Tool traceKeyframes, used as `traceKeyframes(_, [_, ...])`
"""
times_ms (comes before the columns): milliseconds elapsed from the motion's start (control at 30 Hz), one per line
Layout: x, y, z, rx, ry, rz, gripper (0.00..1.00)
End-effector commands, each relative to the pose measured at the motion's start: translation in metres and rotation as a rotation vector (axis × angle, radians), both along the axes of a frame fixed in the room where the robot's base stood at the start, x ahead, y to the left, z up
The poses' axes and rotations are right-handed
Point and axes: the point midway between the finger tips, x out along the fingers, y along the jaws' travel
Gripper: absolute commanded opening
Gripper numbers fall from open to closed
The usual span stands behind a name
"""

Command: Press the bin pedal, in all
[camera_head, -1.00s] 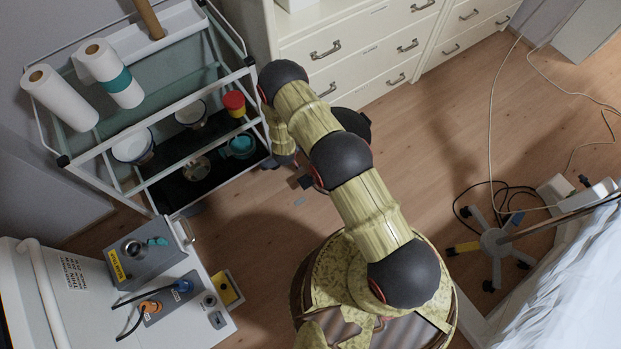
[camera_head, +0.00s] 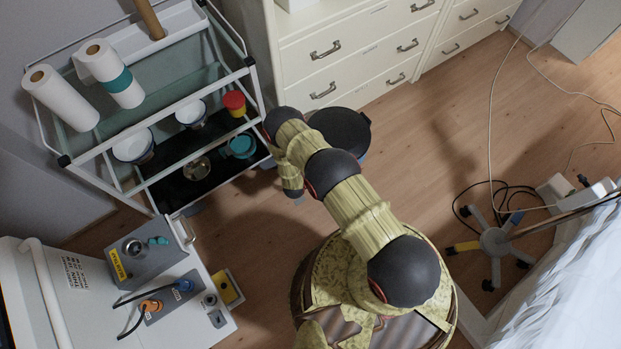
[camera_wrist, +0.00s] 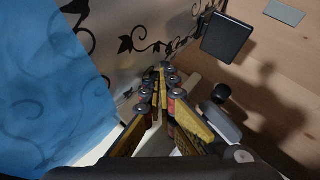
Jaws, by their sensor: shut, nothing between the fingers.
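The bin shows in the head view as a dark round lid (camera_head: 342,131) on the floor by the drawers, partly covered by my arm. In the wrist view a pale wall with black vine scrolls (camera_wrist: 135,35), seemingly the bin's side, rises beside my gripper. A dark flat square plate (camera_wrist: 230,38), seemingly the pedal, sticks out low from that wall, up and right of my fingertips. My gripper (camera_wrist: 161,76) is shut and empty, with its tips apart from the plate. In the head view the gripper is hidden under my arm.
A blue patterned surface (camera_wrist: 50,85) fills the left of the wrist view. A trolley (camera_head: 160,165) stands left of my arm, with white drawers (camera_head: 370,50) behind. A wheeled stand (camera_head: 495,240) and cables are at right. Wooden floor is open between (camera_head: 440,150).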

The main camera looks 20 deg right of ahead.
Motion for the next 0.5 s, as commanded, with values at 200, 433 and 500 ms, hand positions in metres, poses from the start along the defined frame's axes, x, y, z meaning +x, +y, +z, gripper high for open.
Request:
traceKeyframes(200, [-0.001,0.0,-0.024,0.0,0.001,0.0,0.0])
traceKeyframes(433, [-0.001,0.001,-0.056,0.0,0.001,0.0,0.0])
traceKeyframes(500, [-0.002,0.001,-0.064,0.0,0.001,0.0,0.0])
